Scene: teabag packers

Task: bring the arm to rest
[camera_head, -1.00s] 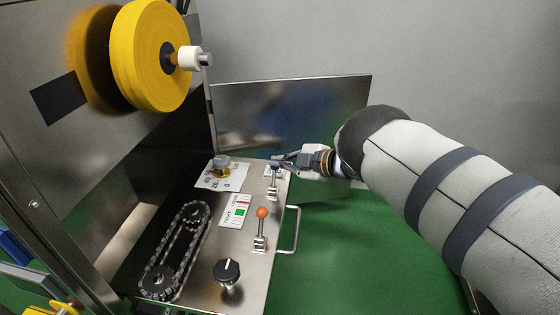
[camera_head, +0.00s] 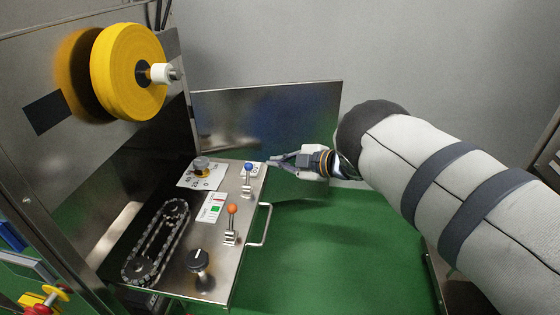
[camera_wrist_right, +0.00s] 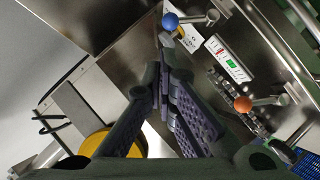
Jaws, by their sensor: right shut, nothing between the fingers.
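My right gripper (camera_head: 272,161) is shut and empty. Its arm comes in from the right, and its fingertips point left, just right of a lever with a blue ball knob (camera_head: 248,167) on the steel control panel (camera_head: 218,228). In the right wrist view the closed fingers (camera_wrist_right: 163,70) point towards the blue knob (camera_wrist_right: 170,21), with a small gap between them in the picture. A second lever with an orange knob (camera_head: 232,209) stands nearer on the panel; it also shows in the wrist view (camera_wrist_right: 243,104). My left gripper is not in view.
A yellow reel (camera_head: 128,72) is mounted on the steel wall at the left. The panel also carries a black knob (camera_head: 198,259), a dial (camera_head: 202,163), a chain drive (camera_head: 156,243) and a side handle (camera_head: 266,225). Green floor (camera_head: 320,250) lies open on the right.

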